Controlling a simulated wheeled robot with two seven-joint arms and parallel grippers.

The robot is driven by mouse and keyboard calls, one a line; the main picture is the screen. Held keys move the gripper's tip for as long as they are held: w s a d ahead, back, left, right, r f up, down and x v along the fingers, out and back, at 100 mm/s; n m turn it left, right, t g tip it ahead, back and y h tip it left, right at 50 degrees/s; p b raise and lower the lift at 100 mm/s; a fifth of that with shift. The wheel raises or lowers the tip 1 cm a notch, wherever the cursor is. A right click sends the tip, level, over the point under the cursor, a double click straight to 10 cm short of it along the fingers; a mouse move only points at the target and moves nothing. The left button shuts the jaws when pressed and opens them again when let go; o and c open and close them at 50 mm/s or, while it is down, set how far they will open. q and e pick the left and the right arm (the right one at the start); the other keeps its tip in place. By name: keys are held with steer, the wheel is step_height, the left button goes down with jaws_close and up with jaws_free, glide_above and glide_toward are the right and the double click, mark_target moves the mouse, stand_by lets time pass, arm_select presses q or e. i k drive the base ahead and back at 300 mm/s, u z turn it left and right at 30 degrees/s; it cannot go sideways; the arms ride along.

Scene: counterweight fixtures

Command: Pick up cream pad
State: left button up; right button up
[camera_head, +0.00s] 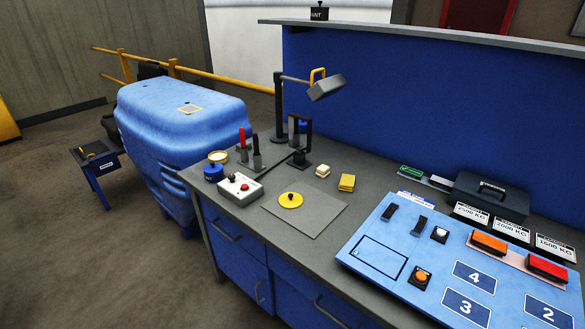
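A small cream pad (323,171) lies on the grey workbench top (240,212), near the middle of the bench. A yellow block (347,183) sits close to its right, apart from it. Neither of my grippers shows in the head view.
A dark stand with a hook (302,158) is left of the pad, and a lamp (326,88) hangs over the back. In front are a grey mat (318,217) with a yellow disc (290,200) and a button box (240,189). A blue panel (400,265) fills the right.

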mark_target(323, 171)
steer(key=u, duration=0.75)
steer(key=i, duration=1.25)
steer(key=z, duration=0.35)
